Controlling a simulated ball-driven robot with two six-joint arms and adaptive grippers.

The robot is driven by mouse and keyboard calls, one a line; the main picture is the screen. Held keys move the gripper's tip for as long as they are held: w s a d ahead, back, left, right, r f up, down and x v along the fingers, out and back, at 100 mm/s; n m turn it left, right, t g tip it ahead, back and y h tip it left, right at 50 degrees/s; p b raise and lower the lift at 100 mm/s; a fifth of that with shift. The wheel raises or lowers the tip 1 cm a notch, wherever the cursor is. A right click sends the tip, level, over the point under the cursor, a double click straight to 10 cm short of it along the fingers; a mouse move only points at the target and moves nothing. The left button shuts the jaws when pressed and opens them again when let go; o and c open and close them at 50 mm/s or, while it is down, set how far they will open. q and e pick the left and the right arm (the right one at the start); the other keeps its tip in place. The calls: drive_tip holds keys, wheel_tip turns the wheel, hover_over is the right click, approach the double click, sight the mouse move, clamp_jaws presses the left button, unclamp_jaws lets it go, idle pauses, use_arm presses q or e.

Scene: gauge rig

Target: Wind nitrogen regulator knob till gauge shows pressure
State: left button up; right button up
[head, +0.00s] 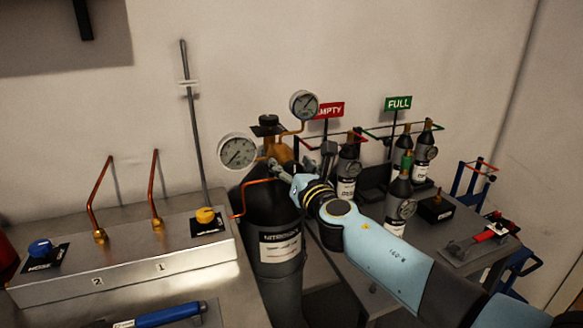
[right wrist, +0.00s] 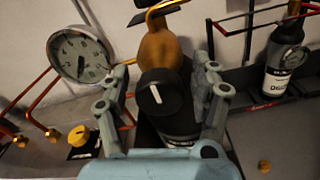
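The nitrogen cylinder (head: 281,240) is dark with a white label and stands at the bench's right end. Its brass regulator carries a large gauge (head: 237,152) on the left and a smaller gauge (head: 304,104) above. The large gauge (right wrist: 80,54) also shows in the right wrist view; its needle seems to point low left. The black regulator knob (right wrist: 158,96) has a white line, tilted slightly from upright. My right gripper (head: 280,170) is at the regulator. In the right wrist view its fingers (right wrist: 163,72) stand open on both sides of the knob, with gaps visible. My left gripper is out of view.
A metal bench panel (head: 130,250) at left has a blue knob (head: 40,247), a yellow knob (head: 205,215) and copper pipes. Small cylinders (head: 398,200) stand right, behind my arm, near EMPTY (head: 331,109) and FULL (head: 398,103) signs. A blue-handled tool (head: 165,315) lies in front.

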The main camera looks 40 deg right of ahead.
drive_tip(key=c, duration=1.2)
drive_tip(key=shift+f, duration=0.1)
drive_tip(key=m+b, duration=0.1)
drive_tip(key=m, duration=0.3)
drive_tip(key=m+b, duration=0.1)
drive_tip(key=shift+f+m+b, duration=0.25)
drive_tip(key=shift+m+b, duration=0.05)
drive_tip(key=shift+m, duration=0.1)
drive_tip(key=shift+o, duration=0.2)
drive_tip(key=m+b, duration=0.3)
drive_tip(key=m, duration=0.3)
drive_tip(key=shift+s+d+f, duration=0.1)
drive_tip(key=shift+f, duration=0.05)
drive_tip(key=m+b, duration=0.3)
drive_tip(key=m, duration=0.3)
drive_tip(key=shift+f+m, duration=0.15)
drive_tip(key=shift+m, duration=0.25)
drive_tip(key=m+b, duration=0.3)
drive_tip(key=m, duration=0.2)
